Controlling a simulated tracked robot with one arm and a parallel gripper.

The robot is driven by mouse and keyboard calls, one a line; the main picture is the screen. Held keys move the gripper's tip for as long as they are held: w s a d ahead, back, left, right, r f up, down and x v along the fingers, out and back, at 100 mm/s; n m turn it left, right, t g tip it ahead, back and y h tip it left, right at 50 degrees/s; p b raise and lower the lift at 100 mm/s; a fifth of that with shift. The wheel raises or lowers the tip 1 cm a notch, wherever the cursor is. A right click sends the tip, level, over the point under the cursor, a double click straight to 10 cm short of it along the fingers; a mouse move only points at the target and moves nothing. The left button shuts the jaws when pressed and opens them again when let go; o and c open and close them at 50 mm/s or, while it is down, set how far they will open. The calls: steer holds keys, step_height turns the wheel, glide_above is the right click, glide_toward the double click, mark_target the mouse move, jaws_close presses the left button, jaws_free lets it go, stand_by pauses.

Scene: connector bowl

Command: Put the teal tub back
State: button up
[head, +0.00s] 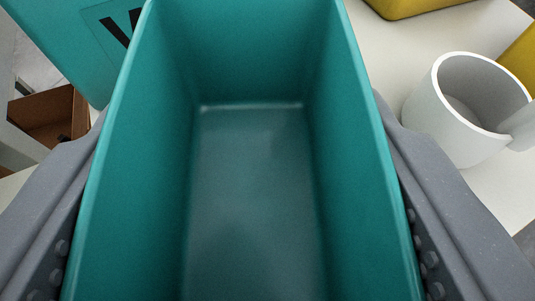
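The teal tub (250,200) fills the middle of the head view. It is open at the top and empty inside, and I look down into it. My gripper (245,215) has one grey finger along the tub's left wall and one along its right wall. Both fingers lie against the outside of the tub, so the gripper is shut on it. The tub's outer walls and underside are hidden, so I cannot tell whether it rests on the surface or is held above it.
A white mug (445,125) stands close to the right finger on a pale surface (400,50). Yellow objects (415,5) show at the top right. A teal panel with a black letter (85,35) is at the upper left, and a brown box (50,118) is below it.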

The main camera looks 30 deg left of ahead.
mark_target(252, 154)
steer(key=shift+f, duration=1.5)
steer(key=shift+f+b, duration=0.1)
steer(key=shift+b, duration=0.25)
steer(key=o, duration=1)
steer(key=shift+r+p, duration=0.2)
steer(key=shift+p, duration=0.1)
steer(key=v, duration=1.2)
steer(key=shift+d, duration=0.1)
